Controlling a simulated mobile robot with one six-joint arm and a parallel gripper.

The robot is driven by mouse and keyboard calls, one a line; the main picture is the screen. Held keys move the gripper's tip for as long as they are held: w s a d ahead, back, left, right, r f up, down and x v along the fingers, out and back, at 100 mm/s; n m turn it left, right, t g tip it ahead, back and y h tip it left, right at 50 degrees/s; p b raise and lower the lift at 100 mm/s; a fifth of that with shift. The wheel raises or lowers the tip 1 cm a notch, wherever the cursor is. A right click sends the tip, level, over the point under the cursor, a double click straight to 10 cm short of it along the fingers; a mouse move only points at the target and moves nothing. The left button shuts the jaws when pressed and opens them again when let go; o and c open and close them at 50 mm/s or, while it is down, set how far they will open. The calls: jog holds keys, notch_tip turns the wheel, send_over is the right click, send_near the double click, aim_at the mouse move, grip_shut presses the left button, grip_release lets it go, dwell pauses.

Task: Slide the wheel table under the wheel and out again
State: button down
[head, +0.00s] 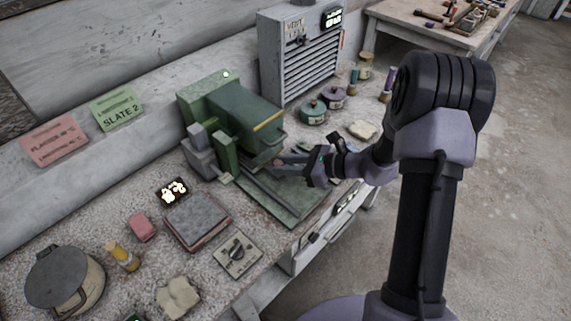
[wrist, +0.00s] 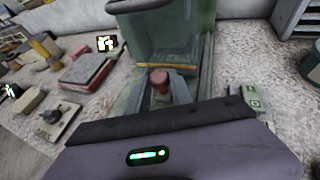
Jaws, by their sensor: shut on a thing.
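A green grinding machine (head: 232,110) with a yellow-striped hood stands on the bench; its lower front fills the top middle of the wrist view (wrist: 165,35). The wheel is hidden by the hood. A green base with rails (head: 290,205) reaches forward from under the hood. My gripper (head: 285,164) is low in front of the hood, over this base. In the wrist view my gripper (wrist: 161,87) is shut on a reddish-brown knob (wrist: 159,77), which appears to belong to the wheel table. I cannot make out the table's own edges or how far under the hood it is.
A grey louvred cabinet (head: 300,50) stands behind right, with lidded pots (head: 313,112) near it. Left of the machine are stacked slabs (head: 196,220), a switch plate (head: 238,253), a red block (head: 141,227) and a large pot (head: 62,280). The bench's front edge is close.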

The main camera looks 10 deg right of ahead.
jog(key=shift+s, duration=0.1)
jog(key=s+d+p, duration=0.1)
jog(key=s+d, duration=0.8)
jog(key=s, duration=0.4)
jog(key=shift+d, duration=0.25)
jog(key=shift+f, duration=0.1)
jog(key=c, duration=1.5)
grip_release()
jog(key=shift+o, duration=0.3)
jog(key=shift+s+d, duration=0.1)
jog(key=shift+d, duration=0.05)
